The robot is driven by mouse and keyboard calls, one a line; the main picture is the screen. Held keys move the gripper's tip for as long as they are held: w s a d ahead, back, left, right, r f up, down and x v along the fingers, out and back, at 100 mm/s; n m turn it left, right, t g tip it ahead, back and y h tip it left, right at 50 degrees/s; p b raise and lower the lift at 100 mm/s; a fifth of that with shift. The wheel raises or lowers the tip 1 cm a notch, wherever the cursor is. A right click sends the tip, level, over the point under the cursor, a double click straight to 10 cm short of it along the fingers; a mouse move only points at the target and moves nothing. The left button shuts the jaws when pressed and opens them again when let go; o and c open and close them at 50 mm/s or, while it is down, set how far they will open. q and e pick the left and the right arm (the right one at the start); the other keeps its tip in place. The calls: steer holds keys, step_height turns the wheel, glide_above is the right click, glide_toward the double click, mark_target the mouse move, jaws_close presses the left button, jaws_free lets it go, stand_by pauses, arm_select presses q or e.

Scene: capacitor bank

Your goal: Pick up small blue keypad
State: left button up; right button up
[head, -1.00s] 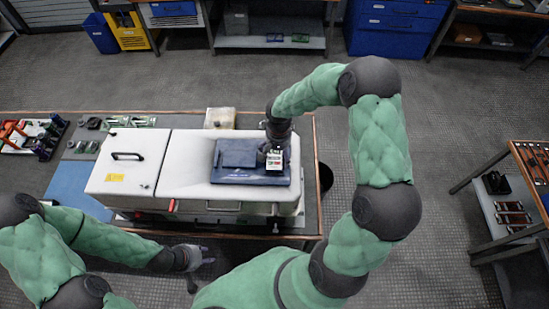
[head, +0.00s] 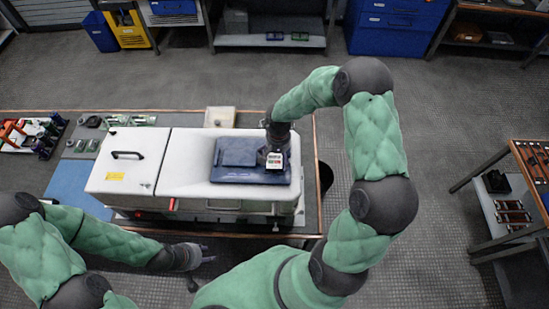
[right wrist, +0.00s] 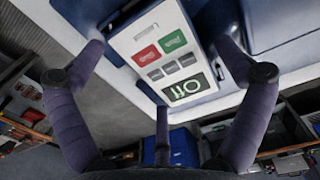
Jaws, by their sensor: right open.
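The small keypad (head: 275,161) has a white face with red and green buttons. It is at the right end of a dark blue panel on the white cabinet. In the right wrist view, the keypad (right wrist: 165,58) also shows grey buttons and a dark display reading "Off". My right gripper (head: 275,147) is over the keypad and partly covers it in the head view. In the right wrist view, my right gripper (right wrist: 160,58) is open, with fingers spread to both sides of the keypad; contact cannot be told. My left gripper (head: 207,255) is empty, low in front of the bench.
The white cabinet (head: 185,170) stands on a bench (head: 85,237). The blue panel (head: 225,172) lies on its right part. A small beige box (head: 220,117) is behind it. Red and dark tools (head: 35,135) are at the far left. Another table (head: 535,165) stands at right.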

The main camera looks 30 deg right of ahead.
steer(key=shift+f, duration=0.15)
stand_by(0.3)
steer(key=c, duration=1.4)
